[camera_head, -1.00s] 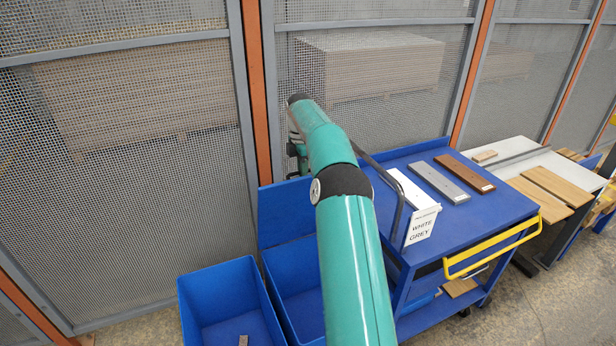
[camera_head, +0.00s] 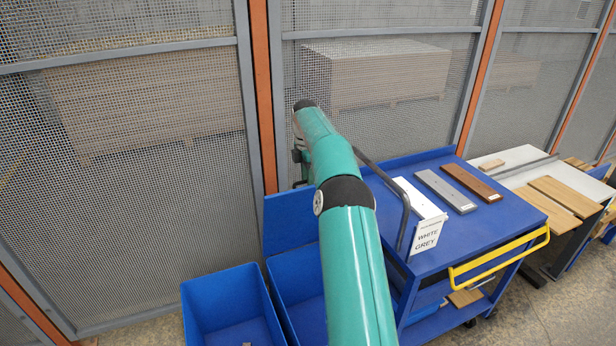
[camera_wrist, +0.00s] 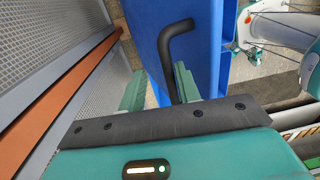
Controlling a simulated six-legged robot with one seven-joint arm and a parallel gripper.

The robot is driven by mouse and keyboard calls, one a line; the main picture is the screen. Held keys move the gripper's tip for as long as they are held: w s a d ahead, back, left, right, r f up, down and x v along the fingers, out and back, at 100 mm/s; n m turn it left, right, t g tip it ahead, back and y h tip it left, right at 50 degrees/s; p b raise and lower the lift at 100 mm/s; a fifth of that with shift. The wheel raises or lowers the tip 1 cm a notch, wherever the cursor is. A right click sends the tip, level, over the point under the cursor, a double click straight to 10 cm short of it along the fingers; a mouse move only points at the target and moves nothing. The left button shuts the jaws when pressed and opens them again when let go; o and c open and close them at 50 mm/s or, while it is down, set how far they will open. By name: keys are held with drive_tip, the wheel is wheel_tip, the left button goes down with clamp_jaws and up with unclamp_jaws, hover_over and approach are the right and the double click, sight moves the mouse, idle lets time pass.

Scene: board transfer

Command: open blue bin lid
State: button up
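Two open blue bins stand at the lower middle of the head view: a left bin (camera_head: 222,290) and a right bin (camera_head: 290,268) partly hidden by my arm. A blue lid panel (camera_head: 288,220) stands raised at the back of the right bin. In the wrist view a blue panel (camera_wrist: 190,45), seemingly this lid, carries a bent black handle (camera_wrist: 168,50). My gripper (camera_wrist: 160,90) has its two green fingers apart. The handle's lower end lies between them, nearer the right finger, with a gap to the left one. In the head view the fingers are mostly hidden.
A blue cart (camera_head: 480,225) holds white, grey and brown boards, with a "WHITE GREY" sign (camera_head: 427,235) and a yellow handle (camera_head: 500,258). A white table with wooden boards (camera_head: 563,195) stands at the right. A mesh fence (camera_head: 150,150) runs close behind my gripper.

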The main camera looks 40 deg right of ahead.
drive_tip(key=shift+r, duration=0.1)
drive_tip(key=r, duration=0.1)
drive_tip(key=s+r, duration=0.1)
drive_tip(key=r, duration=0.3)
drive_tip(key=shift+s+a, duration=0.3)
drive_tip(key=shift+a, duration=0.1)
drive_tip(key=s+r, duration=0.1)
drive_tip(key=s+a+r, duration=0.1)
drive_tip(key=r, duration=0.1)
drive_tip(key=s+r, duration=0.1)
drive_tip(key=shift+s+a+r, duration=0.1)
drive_tip(key=shift+a+r, duration=0.05)
drive_tip(key=shift+a, duration=0.2)
drive_tip(key=s+a+r, duration=0.3)
drive_tip(key=s+a, duration=0.1)
drive_tip(key=s, duration=0.3)
drive_tip(key=shift+s+r, duration=0.25)
drive_tip(key=shift+s, duration=0.1)
drive_tip(key=shift+s, duration=0.1)
